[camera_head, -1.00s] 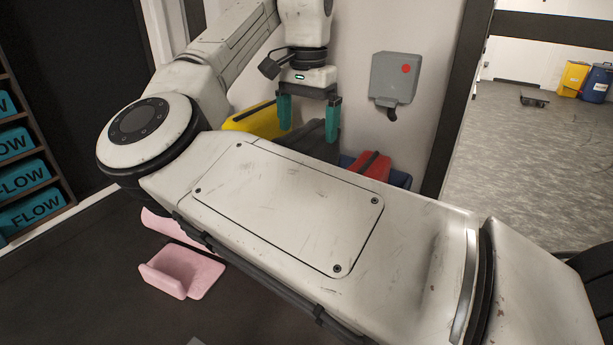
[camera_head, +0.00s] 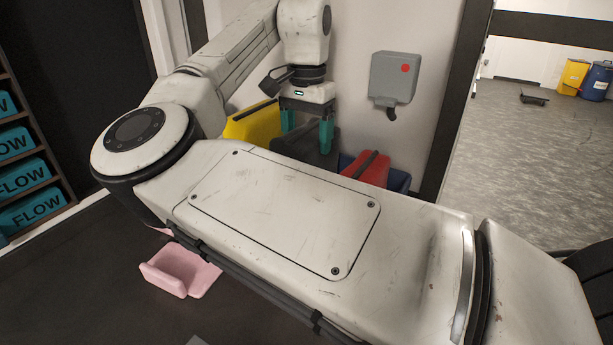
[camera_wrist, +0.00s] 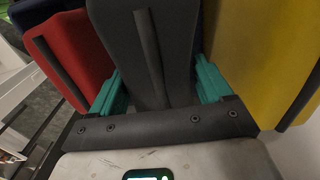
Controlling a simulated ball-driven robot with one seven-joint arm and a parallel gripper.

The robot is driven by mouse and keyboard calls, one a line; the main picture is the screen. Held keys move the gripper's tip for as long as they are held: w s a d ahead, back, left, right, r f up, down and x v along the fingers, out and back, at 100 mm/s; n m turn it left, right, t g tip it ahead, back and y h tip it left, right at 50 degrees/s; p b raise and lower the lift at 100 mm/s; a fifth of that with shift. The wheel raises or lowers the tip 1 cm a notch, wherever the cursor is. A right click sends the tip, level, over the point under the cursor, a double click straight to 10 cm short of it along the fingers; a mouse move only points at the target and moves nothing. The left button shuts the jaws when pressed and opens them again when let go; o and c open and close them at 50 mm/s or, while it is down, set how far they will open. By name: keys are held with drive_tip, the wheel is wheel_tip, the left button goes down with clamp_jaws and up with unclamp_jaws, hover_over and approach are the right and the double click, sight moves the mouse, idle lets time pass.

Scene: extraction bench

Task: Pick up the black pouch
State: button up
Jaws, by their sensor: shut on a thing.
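The black pouch (camera_head: 309,146) is dark grey with a raised strip down its face. It stands in a row between a yellow pouch (camera_head: 252,123) and a red pouch (camera_head: 364,169). My gripper (camera_head: 307,132) is shut on it, with one teal finger on each side. In the wrist view the black pouch (camera_wrist: 182,45) fills the space between the fingers (camera_wrist: 160,90). My arm hides the lower part of the row in the head view.
A blue item (camera_head: 399,181) stands beyond the red pouch. A grey dispenser with a red dot (camera_head: 394,78) hangs on the wall to the right. A pink holder (camera_head: 182,272) lies on the dark surface. Teal FLOW boxes (camera_head: 22,178) fill a shelf at left.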

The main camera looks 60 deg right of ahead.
drive_tip(key=c, duration=0.7)
drive_tip(key=shift+c, duration=0.2)
drive_tip(key=shift+r, duration=0.1)
